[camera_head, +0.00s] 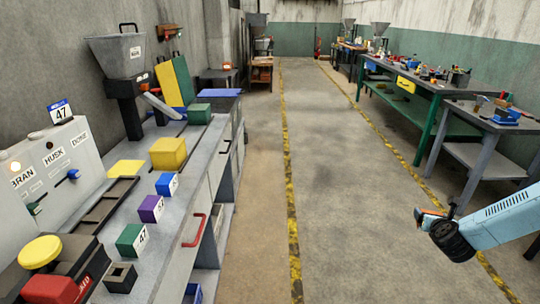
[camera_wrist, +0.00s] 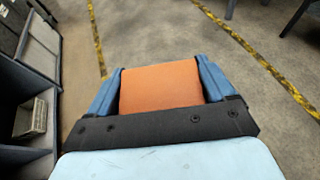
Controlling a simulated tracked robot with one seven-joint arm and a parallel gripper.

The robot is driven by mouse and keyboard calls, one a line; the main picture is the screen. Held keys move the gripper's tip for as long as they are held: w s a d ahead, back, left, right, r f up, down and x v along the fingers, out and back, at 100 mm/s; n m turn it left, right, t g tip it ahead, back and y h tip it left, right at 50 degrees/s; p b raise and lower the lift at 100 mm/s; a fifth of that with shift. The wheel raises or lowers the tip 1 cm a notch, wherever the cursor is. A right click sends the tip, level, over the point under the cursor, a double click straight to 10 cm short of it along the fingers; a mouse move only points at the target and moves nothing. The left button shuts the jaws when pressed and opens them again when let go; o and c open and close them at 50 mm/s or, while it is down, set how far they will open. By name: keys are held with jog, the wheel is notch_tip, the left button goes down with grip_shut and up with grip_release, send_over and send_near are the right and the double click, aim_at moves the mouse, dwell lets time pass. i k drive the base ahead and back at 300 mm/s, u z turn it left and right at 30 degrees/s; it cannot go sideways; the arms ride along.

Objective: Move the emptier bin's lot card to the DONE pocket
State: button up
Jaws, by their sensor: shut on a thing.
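My gripper (camera_head: 431,217) is out over the aisle floor at the right, away from the bench. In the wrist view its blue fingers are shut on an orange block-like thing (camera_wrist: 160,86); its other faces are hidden. A blue-topped white card reading 47 (camera_head: 60,111) stands on top of a grey panel (camera_head: 85,160). The panel is labelled BRAN, HUSK and a third word that looks like DONE. A blue block (camera_head: 166,184), a purple block (camera_head: 151,208) and a green block (camera_head: 131,240) with white number labels stand on the bench. I cannot tell bin fill levels.
The grey bench (camera_head: 185,215) runs along the left with a hopper (camera_head: 117,52), yellow box (camera_head: 168,153), dark green box (camera_head: 199,113), and red and yellow parts in front. Cluttered tables (camera_head: 487,120) stand at the right. The aisle floor (camera_head: 335,190) between is clear.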

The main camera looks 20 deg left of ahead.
aim_at(122, 187)
jog(key=z, duration=0.8)
jog(key=i, duration=0.4)
jog(key=u, duration=2.1)
